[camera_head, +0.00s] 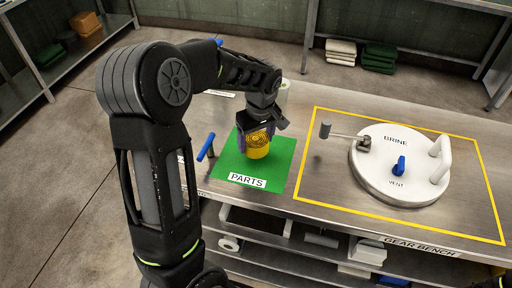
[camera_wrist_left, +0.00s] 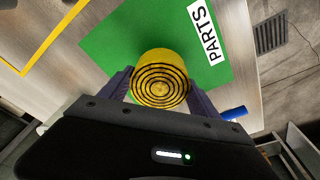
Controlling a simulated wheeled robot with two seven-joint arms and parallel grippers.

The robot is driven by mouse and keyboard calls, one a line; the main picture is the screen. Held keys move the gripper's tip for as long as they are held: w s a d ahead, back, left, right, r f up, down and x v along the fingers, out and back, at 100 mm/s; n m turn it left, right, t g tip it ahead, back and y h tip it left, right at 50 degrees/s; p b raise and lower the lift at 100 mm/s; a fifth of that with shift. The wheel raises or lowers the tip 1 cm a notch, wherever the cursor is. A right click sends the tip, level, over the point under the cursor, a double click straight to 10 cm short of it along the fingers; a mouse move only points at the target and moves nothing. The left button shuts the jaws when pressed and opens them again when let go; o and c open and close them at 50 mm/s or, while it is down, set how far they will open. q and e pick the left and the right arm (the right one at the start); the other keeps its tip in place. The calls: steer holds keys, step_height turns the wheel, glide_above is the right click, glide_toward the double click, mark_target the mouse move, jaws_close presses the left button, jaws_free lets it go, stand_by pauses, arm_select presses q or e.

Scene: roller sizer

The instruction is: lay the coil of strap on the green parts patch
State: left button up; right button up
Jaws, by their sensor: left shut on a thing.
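The coil of strap (camera_head: 257,146) is yellow with dark spiral rings on its face. My left gripper (camera_head: 256,130) is shut on it, with a finger on either side, over the green parts patch (camera_head: 283,158). In the left wrist view the coil (camera_wrist_left: 160,79) sits between the fingers (camera_wrist_left: 159,92) with the green patch (camera_wrist_left: 112,42) behind it. I cannot tell whether the coil touches the patch. My right gripper is not in view.
A white round lid (camera_head: 385,190) marked BRINE, with handle and blue vent knob, lies inside a yellow outline to the right. A blue-handled tool (camera_head: 206,147) is left of the patch. A white roll (camera_head: 283,90) stands behind my gripper. Shelves are below the bench.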

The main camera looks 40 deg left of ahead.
mark_target(259, 143)
arm_select(q)
steer(key=shift+f, duration=1.85)
steer(key=shift+f, duration=0.1)
steer(key=o, duration=1.4)
steer(key=shift+o, duration=0.2)
steer(key=r, duration=0.4)
steer(key=d+r, duration=0.1)
steer(key=r, duration=0.7)
steer(key=shift+s+d, duration=0.3)
steer(key=shift+s, duration=0.1)
